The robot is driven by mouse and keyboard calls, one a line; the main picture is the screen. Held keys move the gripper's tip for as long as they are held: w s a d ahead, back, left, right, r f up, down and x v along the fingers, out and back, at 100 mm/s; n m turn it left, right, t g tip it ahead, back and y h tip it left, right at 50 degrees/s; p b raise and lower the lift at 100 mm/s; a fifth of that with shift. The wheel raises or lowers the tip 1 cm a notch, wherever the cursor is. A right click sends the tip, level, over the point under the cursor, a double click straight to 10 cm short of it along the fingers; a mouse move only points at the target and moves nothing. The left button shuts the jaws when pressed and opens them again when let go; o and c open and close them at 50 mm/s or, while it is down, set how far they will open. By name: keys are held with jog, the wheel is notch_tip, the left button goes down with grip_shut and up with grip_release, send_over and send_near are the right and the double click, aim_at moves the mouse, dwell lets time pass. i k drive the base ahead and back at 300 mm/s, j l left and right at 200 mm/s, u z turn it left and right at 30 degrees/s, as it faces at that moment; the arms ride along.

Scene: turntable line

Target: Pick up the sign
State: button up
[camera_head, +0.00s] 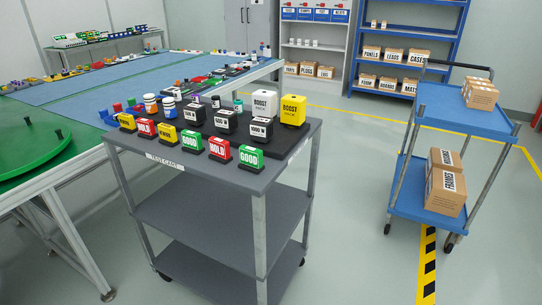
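Several small coloured signs on dark bases stand in a row along the front edge of the grey test cart's top (178,158). From left they are a yellow sign (127,122), a red sign (146,128), a yellow sign (167,134), a green GOOD sign (192,140), a red HOLD sign (219,147) and a green GOOD sign (251,157). The writing on the leftmost signs is too small to read surely. All stand upright. Which one the task means cannot be told. My gripper is not in view.
Behind the signs stand grey weights (222,121), a white block (264,104), a yellow BOOST block (293,110) and small jars (151,104). A green turntable (25,140) is at left. A blue trolley (465,118) with cartons stands right. Floor between cart and trolley is clear.

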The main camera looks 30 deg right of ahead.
aim_at(251, 158)
jog(key=l, duration=2.55)
